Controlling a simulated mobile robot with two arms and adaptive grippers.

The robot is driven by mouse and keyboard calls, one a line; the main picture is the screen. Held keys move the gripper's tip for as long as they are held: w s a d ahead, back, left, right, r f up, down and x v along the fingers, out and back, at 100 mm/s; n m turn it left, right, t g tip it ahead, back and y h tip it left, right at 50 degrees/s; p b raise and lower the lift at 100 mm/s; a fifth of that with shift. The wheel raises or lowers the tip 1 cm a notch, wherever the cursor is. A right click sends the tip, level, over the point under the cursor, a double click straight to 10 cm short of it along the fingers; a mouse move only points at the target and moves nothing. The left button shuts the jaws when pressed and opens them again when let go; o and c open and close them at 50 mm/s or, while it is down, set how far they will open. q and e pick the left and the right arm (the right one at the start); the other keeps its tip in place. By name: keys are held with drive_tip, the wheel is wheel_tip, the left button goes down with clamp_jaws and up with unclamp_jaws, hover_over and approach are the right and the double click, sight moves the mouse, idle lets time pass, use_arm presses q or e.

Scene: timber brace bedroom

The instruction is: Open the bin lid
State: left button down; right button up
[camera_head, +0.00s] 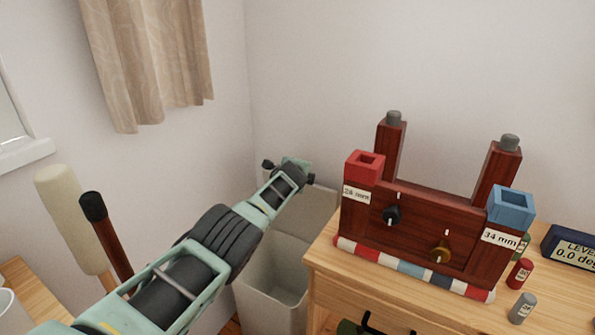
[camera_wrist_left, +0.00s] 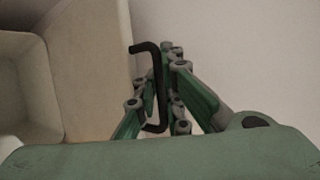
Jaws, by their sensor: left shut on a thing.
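The pale bin (camera_head: 262,312) stands in the corner beside the wooden cabinet. Its lid (camera_head: 314,210) is raised, and the bin's empty-looking inside shows below it. My left gripper (camera_head: 291,173) is at the top of the raised lid. In the left wrist view my left gripper (camera_wrist_left: 166,92) is shut on the black lid handle (camera_wrist_left: 147,46), a bent bar between its fingers. The lid (camera_wrist_left: 92,62) and the open bin (camera_wrist_left: 22,95) show to the left there. My right gripper is not in view.
The cabinet top (camera_head: 330,258) close on the right bears a dark red wooden frame (camera_head: 425,225) with red and blue blocks, small cylinders and a display box (camera_head: 575,246). A cream roller-like thing (camera_head: 62,205) and a black-tipped brown rod (camera_head: 105,235) stand at left.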

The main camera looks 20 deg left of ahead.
use_arm(q)
drive_tip(key=c, duration=1.9)
unclamp_jaws()
drive_tip(key=shift+a+r, duration=0.1)
drive_tip(key=shift+s+d, duration=0.1)
drive_tip(key=shift+d, duration=0.15)
drive_tip(key=shift+s+d, duration=0.15)
drive_tip(key=s+d, duration=0.1)
drive_tip(key=s, duration=0.3)
drive_tip(key=s+d+r, duration=0.1)
drive_tip(key=s, duration=0.4)
drive_tip(key=s+d, duration=0.1)
drive_tip(key=s, duration=0.3)
drive_tip(key=shift+s+d+r, duration=0.15)
drive_tip(key=shift+s+d, duration=0.15)
